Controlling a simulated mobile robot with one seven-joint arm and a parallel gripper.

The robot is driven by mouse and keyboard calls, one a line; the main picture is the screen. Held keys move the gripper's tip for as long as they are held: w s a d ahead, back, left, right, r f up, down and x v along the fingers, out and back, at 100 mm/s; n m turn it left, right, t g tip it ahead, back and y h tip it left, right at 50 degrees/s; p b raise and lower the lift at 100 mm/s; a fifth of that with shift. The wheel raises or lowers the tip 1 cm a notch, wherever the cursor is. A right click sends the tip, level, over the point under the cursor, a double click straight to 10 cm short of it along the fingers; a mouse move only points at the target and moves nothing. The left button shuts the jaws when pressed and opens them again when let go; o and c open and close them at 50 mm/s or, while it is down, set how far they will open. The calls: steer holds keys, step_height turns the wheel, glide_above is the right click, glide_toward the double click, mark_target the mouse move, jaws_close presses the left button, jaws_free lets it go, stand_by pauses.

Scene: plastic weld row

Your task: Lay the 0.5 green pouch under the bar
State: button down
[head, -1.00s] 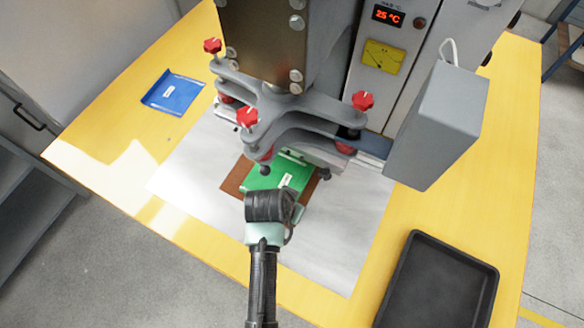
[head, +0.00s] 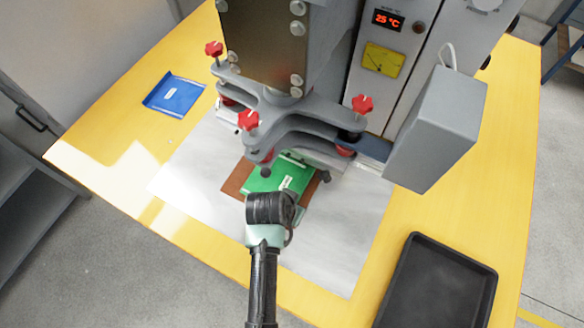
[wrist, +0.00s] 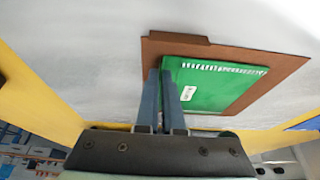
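The green pouch (head: 268,181) lies over a brown mat (head: 232,183) below the grey press head (head: 290,118), with its far end close to the press's lower parts. In the wrist view the pouch (wrist: 215,88) is flat, with a small white label and a pale hatched strip along one edge. The label is too small to read. My gripper (wrist: 161,75) has its two blue-grey fingers close together at the pouch's near edge, seemingly pinching it. In the head view my wrist hides the fingers. The bar's contact line is hidden by the press head.
A blue pouch (head: 174,95) lies at the table's far left. An empty black tray (head: 440,285) is at the front right. Red knobs (head: 248,120) and a grey box (head: 437,125) stick out around the press. The white sheet (head: 330,245) has clear room. The display reads 25 °C.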

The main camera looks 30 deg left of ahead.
stand_by(0.3)
steer(key=c, duration=1)
jaws_free()
steer(key=shift+o, duration=0.2)
steer(key=shift+r+p, duration=1.6)
steer(key=shift+p, duration=0.3)
steer(key=shift+s+a+r+p, duration=0.1)
steer(key=shift+s+r+p, duration=0.05)
steer(key=shift+s+p, duration=0.65)
steer(key=shift+s+d+r+p, duration=0.15)
steer(key=shift+s+p, duration=0.3)
steer(key=shift+s, duration=0.55)
steer(key=shift+s+a+r+p, duration=0.2)
steer(key=shift+s+p, duration=0.45)
steer(key=shift+s, duration=0.25)
steer(key=shift+s+r+p, duration=0.1)
steer(key=shift+s+p, duration=0.5)
steer(key=shift+s, duration=0.7)
